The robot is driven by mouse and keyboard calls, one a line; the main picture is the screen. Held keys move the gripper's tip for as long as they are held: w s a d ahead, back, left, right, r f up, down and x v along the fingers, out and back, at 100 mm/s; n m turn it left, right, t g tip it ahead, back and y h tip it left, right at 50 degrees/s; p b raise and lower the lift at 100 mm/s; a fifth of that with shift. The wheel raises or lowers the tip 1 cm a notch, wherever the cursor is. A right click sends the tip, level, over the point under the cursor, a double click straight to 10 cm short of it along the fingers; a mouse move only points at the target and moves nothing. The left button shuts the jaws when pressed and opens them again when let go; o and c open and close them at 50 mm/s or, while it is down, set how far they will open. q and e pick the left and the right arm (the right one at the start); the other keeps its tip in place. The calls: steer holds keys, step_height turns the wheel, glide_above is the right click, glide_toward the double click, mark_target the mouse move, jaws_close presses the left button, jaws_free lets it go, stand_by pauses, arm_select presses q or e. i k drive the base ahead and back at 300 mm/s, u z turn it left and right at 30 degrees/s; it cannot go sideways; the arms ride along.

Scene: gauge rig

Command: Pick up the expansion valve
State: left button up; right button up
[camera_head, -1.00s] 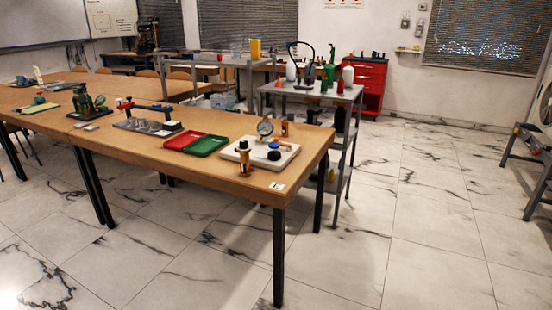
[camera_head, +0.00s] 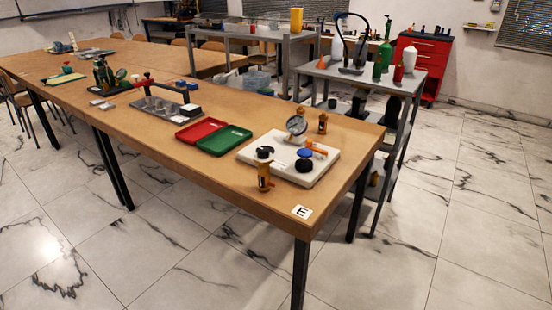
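Two small brass-coloured fittings stand at the near right end of the wooden table. The other brass fitting (camera_head: 323,123) stands behind the board. I cannot tell for sure which of them is the expansion valve. The board carries a round gauge (camera_head: 297,125), a blue-topped black knob (camera_head: 304,161) and an orange-handled part (camera_head: 317,148). Neither of my grippers is in view.
The wooden table (camera_head: 215,187) has a label E at its near corner. Left of the board lie a red tray (camera_head: 200,130) and a green tray (camera_head: 223,140). A grey shelf cart (camera_head: 405,80) with bottles stands close behind. Floor in front and right is clear.

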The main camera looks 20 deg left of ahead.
mark_target(264, 185)
steer(key=u, duration=0.75)
steer(key=i, duration=0.95)
steer(key=u, duration=1)
